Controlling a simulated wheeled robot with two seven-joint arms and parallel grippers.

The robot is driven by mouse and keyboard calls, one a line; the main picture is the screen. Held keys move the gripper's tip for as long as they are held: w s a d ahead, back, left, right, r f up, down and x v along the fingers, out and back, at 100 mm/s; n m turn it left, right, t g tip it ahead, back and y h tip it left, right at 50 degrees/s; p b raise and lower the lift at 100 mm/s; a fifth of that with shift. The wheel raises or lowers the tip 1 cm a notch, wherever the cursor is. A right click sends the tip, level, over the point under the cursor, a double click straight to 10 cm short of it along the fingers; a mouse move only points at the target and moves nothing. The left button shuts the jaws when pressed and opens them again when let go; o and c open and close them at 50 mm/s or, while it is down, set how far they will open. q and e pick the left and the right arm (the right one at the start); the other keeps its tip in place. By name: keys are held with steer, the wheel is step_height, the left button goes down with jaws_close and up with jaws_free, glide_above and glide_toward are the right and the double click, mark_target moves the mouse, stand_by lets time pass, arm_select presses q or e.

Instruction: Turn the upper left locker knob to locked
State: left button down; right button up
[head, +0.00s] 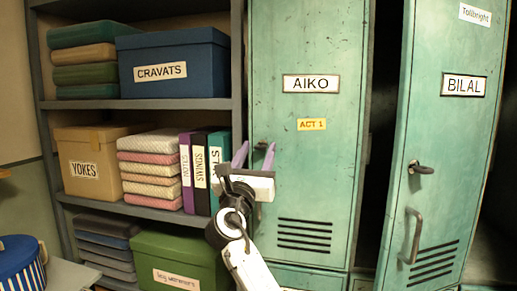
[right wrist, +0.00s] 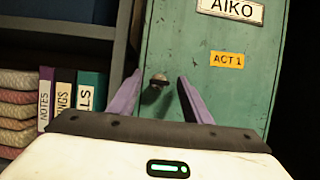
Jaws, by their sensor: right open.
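The upper left locker (head: 305,190) is a green door with an AIKO label and a yellow ACT 1 tag; it looks closed. Its small dark knob (head: 260,146) is at the door's left edge, partly hidden by my gripper in the head view. In the right wrist view the knob (right wrist: 158,79) shows between the fingertips, beyond them. My right gripper (head: 254,152) is open, its purple fingers pointing at the door on either side of the knob. I cannot tell whether they touch it, nor which way the knob is turned. My left gripper is not in view.
The BILAL locker door (head: 435,130) stands ajar at the right, with a dark gap beside it, a knob (head: 420,168) and a handle (head: 414,236). Shelves at the left hold a CRAVATS box (head: 172,50), a YOKES box (head: 85,150), folded cloths and binders (head: 202,170) close to my gripper.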

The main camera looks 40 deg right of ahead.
steer(key=shift+w+d+r, duration=0.15)
steer(key=shift+w+d, duration=0.1)
steer(key=shift+d, duration=0.05)
steer(key=c, duration=1.1)
